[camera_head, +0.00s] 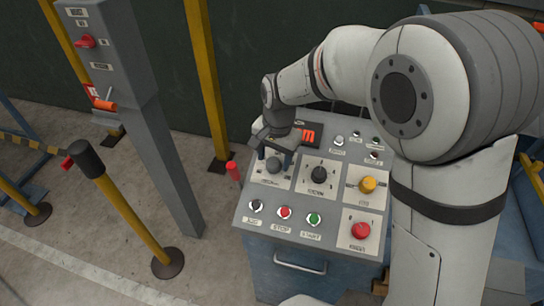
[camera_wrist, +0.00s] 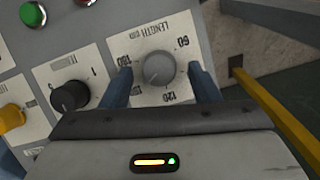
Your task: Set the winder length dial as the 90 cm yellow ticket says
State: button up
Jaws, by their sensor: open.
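The length dial is a round grey knob (camera_wrist: 158,68) on a white plate marked LENGTH, with numbers around it including 60, 120 and 180. In the head view the dial (camera_head: 274,166) sits at the panel's upper left, partly under my gripper. My gripper (camera_wrist: 161,82) is open, with one blue finger on each side of the dial. Gaps show between the fingers and the knob in the wrist view. In the head view my gripper (camera_head: 276,153) points down over the dial. Which number the dial points to is not clear. I see no yellow ticket in either view.
A black knob (camera_head: 319,174) and a yellow knob (camera_head: 367,184) sit right of the dial. A grey post (camera_head: 160,150) stands left.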

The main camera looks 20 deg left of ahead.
jog(key=shift+f, duration=0.7)
jog(key=c, duration=0.9)
jog(key=shift+a, duration=0.4)
jog(key=shift+c, duration=0.2)
jog(key=shift+d+r, duration=0.1)
jog(key=shift+d, duration=0.25)
jog(key=shift+w+n, duration=0.1)
jog(key=shift+n, duration=0.3)
